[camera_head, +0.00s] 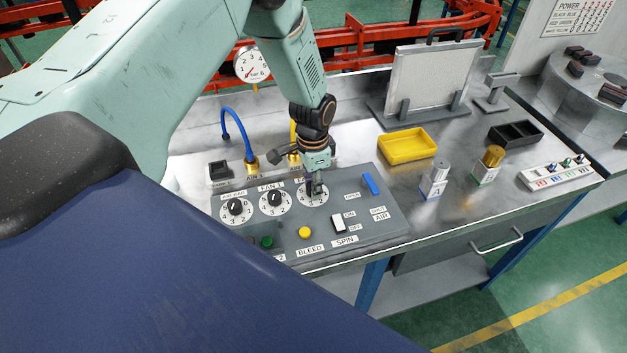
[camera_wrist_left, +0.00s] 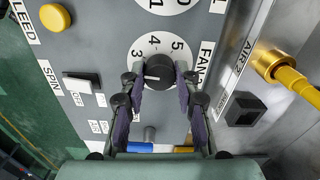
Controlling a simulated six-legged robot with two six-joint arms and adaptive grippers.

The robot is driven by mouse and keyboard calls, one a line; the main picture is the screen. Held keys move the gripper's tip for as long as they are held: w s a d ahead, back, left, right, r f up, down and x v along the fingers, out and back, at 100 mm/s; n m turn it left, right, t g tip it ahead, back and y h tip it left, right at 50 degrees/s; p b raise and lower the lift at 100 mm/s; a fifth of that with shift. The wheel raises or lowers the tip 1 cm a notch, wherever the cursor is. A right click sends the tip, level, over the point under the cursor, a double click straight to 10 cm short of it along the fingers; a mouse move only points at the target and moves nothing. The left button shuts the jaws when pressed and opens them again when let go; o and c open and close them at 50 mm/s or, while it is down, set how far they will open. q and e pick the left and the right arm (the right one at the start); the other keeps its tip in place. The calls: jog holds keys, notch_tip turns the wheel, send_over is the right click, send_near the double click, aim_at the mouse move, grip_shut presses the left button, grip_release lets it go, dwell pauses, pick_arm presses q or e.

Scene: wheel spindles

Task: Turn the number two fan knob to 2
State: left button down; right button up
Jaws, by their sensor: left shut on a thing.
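The number two fan dial (camera_head: 303,199) is the rightmost of the three white dials on the grey panel in the head view, partly covered by my left gripper (camera_head: 314,188). In the left wrist view its black round knob (camera_wrist_left: 160,63) sits between the two fingers of my left gripper (camera_wrist_left: 161,82), which is shut on it from both sides. A short white mark on the knob points toward the left of that view. The numerals 3, 4 and 5 show around the knob; the 2 is hidden, apparently by a finger. My right gripper is not in view.
Close by are the fan 1 knob (camera_head: 274,198), another dial knob (camera_head: 235,207), a yellow button (camera_head: 305,232), a white spin switch (camera_head: 338,223) and a blue lever (camera_head: 371,184). Blue (camera_head: 235,124) and yellow hoses rise behind the panel. A yellow tray (camera_head: 407,146) stands right.

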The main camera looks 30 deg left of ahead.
pick_arm(q)
jog(key=n+p, duration=0.1)
jog(key=n, duration=0.4)
jog(key=shift+n+p, duration=0.3)
dwell(0.5)
jog(key=c, duration=1)
grip_release()
jog(key=shift+s, duration=0.1)
jog(key=shift+r, duration=0.3)
notch_tip(320, 180, up, 12)
jog(key=shift+f, duration=0.25)
